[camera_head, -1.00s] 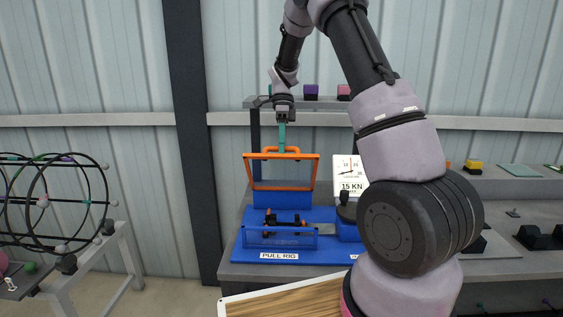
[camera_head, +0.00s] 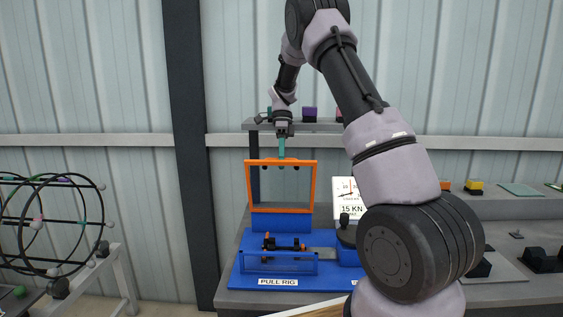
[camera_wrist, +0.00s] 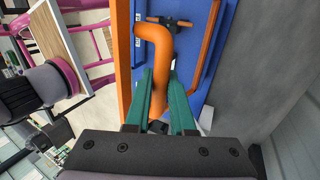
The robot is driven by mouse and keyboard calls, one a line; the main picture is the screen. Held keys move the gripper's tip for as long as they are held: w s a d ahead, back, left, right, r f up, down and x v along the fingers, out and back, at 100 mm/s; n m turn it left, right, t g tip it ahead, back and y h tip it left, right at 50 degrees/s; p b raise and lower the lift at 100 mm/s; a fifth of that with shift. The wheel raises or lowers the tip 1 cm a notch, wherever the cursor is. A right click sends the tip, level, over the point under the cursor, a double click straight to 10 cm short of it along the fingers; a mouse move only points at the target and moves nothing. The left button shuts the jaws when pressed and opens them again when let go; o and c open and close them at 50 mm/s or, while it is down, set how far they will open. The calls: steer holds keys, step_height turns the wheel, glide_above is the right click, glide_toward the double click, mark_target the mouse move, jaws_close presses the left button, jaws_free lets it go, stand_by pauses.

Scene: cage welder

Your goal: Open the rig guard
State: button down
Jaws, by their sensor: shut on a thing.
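The rig guard is an orange rectangular frame (camera_head: 314,187) at the back of the blue pull rig (camera_head: 282,222). It stands roughly upright, clear of the clamp parts (camera_head: 270,243) at the front. My gripper (camera_head: 282,150) is at the frame's top edge, with its teal fingers pointing down. In the wrist view my gripper (camera_wrist: 162,98) is shut on the guard's thick orange handle (camera_wrist: 158,58), which runs between the fingers. The handle is mostly hidden in the head view.
A gauge reading 15 KN (camera_head: 350,200) and a black knob (camera_head: 344,220) stand right of the guard. A shelf (camera_head: 320,126) with small blocks is behind. A ringed wire cage (camera_head: 60,220) stands at left. My arm hides part of the bench at right.

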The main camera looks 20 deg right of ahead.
steer(key=c, duration=1)
jaws_free()
steer(key=shift+d+f, duration=0.1)
steer(key=shift+f, duration=0.05)
steer(key=v, duration=1.1)
